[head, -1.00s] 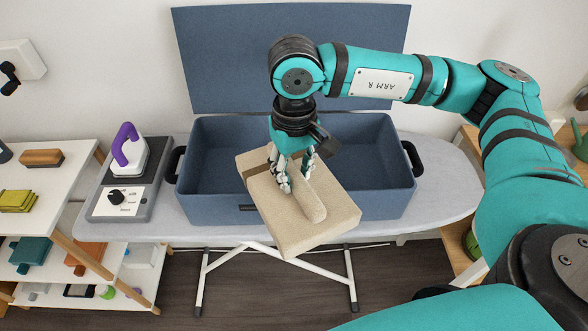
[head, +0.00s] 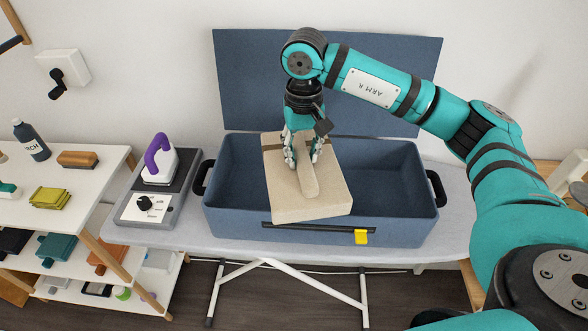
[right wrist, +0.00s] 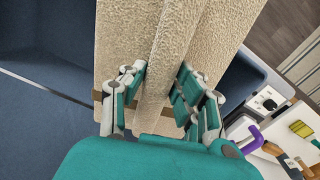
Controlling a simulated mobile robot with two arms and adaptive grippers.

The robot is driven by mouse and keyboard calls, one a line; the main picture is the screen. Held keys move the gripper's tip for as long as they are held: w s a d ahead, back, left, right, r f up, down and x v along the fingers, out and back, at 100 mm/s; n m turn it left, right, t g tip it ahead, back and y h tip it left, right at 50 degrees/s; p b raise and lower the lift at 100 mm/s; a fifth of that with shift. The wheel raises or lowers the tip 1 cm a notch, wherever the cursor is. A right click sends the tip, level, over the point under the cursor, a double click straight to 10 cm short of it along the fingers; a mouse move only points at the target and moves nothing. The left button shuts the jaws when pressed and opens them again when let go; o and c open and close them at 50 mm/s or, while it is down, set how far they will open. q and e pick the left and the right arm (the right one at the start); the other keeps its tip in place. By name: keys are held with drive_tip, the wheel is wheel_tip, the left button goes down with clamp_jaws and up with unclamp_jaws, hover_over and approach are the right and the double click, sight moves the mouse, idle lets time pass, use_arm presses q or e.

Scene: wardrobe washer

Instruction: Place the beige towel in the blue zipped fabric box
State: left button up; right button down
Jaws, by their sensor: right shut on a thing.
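The beige towel (head: 325,199) is a folded block with a raised ridge on top and a brown band near its far end. My right gripper (head: 304,162) is shut on the ridge, and the towel also shows between the fingers in the right wrist view (right wrist: 163,55). The blue zipped fabric box (head: 395,227) stands open on the ironing board, its lid (head: 390,70) upright behind. The towel is held over the box opening, its near edge over the front wall. The towel hides part of the box interior. My left gripper is out of view.
A purple-handled iron (head: 160,160) stands on a grey base left of the box. A white shelf (head: 95,185) with a dark bottle (head: 31,140), a brush and folded cloths is further left. A yellow zip tab (head: 361,237) hangs on the box front.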

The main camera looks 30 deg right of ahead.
sight(324, 146)
drive_tip(key=w+d+m, duration=0.1)
drive_tip(key=d, duration=0.1)
drive_tip(key=d+m, duration=0.1)
drive_tip(key=d, duration=0.1)
drive_tip(key=w+d+p, duration=0.1)
drive_tip(key=d, duration=0.2)
drive_tip(key=shift+w+f+m, duration=0.15)
drive_tip(key=shift+w+m, duration=0.2)
drive_tip(key=shift+m, duration=0.05)
wheel_tip(324, 146, down, 7)
drive_tip(key=shift+a+b, duration=0.1)
drive_tip(key=shift+b, duration=0.8)
drive_tip(key=shift+f+b, duration=0.1)
drive_tip(key=shift+b, duration=0.2)
wheel_tip(324, 146, down, 8)
drive_tip(key=b, duration=0.6)
drive_tip(key=shift+b, duration=0.4)
drive_tip(key=shift+f, duration=0.2)
drive_tip(key=c, duration=0.6)
unclamp_jaws()
drive_tip(key=shift+o, duration=0.2)
